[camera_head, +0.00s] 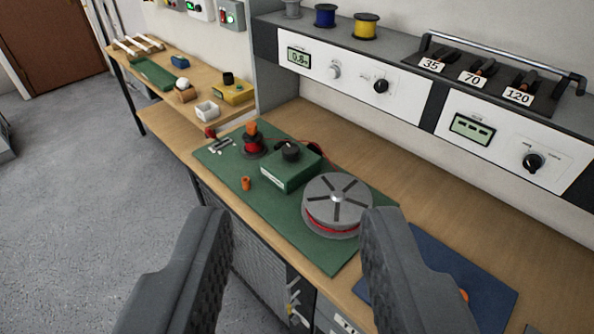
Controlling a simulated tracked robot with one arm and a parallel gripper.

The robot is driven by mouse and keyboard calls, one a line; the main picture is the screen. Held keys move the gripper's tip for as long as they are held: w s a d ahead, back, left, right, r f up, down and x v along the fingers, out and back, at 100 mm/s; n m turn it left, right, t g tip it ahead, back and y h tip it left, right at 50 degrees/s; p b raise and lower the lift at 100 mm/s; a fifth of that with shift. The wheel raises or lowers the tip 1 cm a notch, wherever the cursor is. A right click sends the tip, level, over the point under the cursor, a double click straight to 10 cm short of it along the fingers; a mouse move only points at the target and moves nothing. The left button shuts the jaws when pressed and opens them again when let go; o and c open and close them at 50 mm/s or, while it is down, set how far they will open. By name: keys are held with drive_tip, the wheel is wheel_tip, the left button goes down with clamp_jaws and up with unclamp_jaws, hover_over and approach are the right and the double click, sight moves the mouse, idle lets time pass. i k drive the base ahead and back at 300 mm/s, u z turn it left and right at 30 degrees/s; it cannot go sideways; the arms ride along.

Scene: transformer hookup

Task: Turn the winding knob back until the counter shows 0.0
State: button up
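A green box (291,172) with a black knob (291,151) on top stands on the green mat, with a red wire beside it. The left wall panel has a small display (299,58) that seems to read 0.8, a silver knob (334,71) and a black knob (381,86). The right panel has a display (472,130) showing dashes and a black knob (533,162). I cannot tell from labels which is the winding knob. My gripper (294,215) is open and empty, its two fingers wide apart in the foreground, apart from all knobs.
A grey reel with red wire (336,204) sits on the green mat (335,255), near the right finger. A red spool with an orange top (253,140) and an orange cap (245,184) are further left. A blue mat (490,290) lies right. Tools numbered 35, 70, 120 (475,78) sit above.

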sight(291, 151)
drive_tip(key=i, duration=0.85)
